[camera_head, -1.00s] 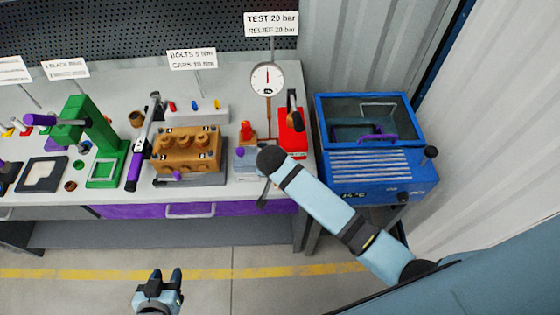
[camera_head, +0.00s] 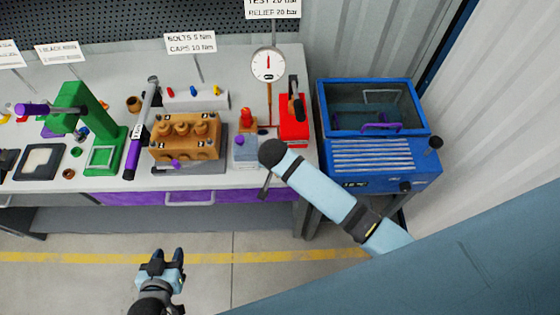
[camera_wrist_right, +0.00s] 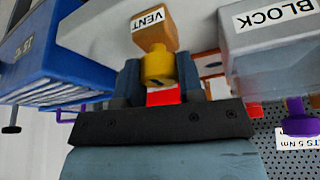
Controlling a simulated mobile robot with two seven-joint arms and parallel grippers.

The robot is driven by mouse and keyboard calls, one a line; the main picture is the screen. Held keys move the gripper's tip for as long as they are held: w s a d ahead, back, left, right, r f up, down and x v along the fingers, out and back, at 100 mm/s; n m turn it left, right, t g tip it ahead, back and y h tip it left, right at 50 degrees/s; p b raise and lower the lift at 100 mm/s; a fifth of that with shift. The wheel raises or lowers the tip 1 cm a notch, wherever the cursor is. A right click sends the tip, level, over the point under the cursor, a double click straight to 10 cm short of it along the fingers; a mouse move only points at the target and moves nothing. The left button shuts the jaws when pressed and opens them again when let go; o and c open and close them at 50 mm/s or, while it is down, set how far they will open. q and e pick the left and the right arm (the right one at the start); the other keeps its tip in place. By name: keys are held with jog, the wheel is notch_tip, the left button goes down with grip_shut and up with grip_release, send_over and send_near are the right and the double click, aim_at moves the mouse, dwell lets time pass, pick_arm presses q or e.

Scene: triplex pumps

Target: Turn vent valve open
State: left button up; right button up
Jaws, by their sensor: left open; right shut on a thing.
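The vent valve shows in the right wrist view as a brass-orange body with a VENT label (camera_wrist_right: 148,17) and a yellow knob (camera_wrist_right: 158,66). My right gripper (camera_wrist_right: 161,78) has one dark finger on each side of the knob and is shut on it. In the head view my right arm covers the valve, and I cannot make out the knob there. The knob's turn angle is hard to judge. My left gripper (camera_head: 168,257) is open and empty, above the floor in front of the bench.
A BLOCK-labelled grey block (camera_wrist_right: 275,45) is close beside the valve. In the head view, a gauge (camera_head: 268,65), red hand pump (camera_head: 293,125), brown pump block (camera_head: 186,137) and green press (camera_head: 90,115) stand on the bench. A blue cabinet (camera_head: 372,160) is at right.

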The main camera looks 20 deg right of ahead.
jog(key=shift+d+n+y, duration=0.1)
jog(key=shift+n+y, duration=0.3)
jog(key=shift+n, duration=0.7)
jog(key=n+y, duration=0.1)
jog(key=n, duration=0.2)
jog(key=n+y, duration=0.1)
jog(key=n, duration=0.2)
jog(key=shift+w+t, duration=0.1)
jog(key=shift+t, duration=0.2)
jog(key=n+y, duration=0.2)
jog(key=n, duration=0.2)
jog(key=shift+n+g, duration=0.3)
jog(key=shift+g, duration=0.1)
jog(key=shift+n+g+y, duration=0.4)
jog(key=shift+n+y, duration=0.2)
jog(key=shift+n, duration=1.2)
jog(key=o, duration=0.9)
